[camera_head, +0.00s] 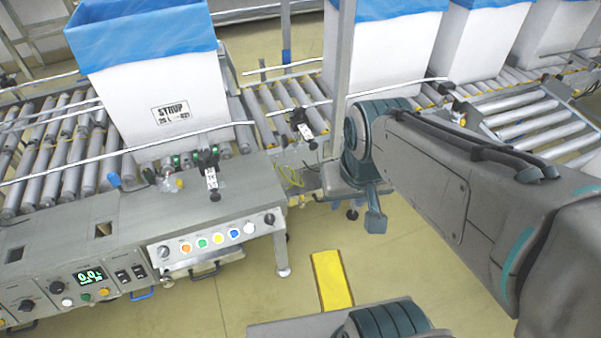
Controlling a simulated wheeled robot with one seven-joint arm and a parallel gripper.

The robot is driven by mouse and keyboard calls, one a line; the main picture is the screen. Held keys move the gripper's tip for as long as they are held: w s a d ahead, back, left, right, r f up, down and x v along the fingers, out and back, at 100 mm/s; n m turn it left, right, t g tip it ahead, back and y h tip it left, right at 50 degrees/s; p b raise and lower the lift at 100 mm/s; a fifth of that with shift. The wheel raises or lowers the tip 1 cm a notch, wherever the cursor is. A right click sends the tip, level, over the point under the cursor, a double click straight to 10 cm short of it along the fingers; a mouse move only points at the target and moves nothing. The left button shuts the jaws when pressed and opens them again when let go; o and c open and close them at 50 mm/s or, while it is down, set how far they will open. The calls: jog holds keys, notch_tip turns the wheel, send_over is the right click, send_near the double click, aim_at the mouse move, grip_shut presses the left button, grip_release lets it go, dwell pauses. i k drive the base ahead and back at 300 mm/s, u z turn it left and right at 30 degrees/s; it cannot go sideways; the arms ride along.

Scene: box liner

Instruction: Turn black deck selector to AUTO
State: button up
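The front panel of the grey deck (220,236) carries a dark round knob at its left end (164,251) and another at its right end (269,218). Black handles with white tags stand on the deck top (210,172) and beside the rollers (303,126). I cannot tell which of these is the black deck selector, and no AUTO marking is readable. My arm reaches in from the right. My gripper (372,208) points down over the floor, right of the deck and apart from it. Its fingers are partly hidden, so its opening is unclear.
A tall white box with blue liner (145,110) stands behind the deck on rollers. More lined boxes (475,40) stand at the back right. A metal post (340,60) rises behind my arm. A lower-left console (80,285) has a green display.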

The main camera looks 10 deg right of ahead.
aim_at(269, 219)
jog(key=z, duration=0.6)
jog(key=k, duration=1.7)
jog(key=u, duration=0.8)
jog(key=i, duration=1.5)
jog(key=z, duration=0.45)
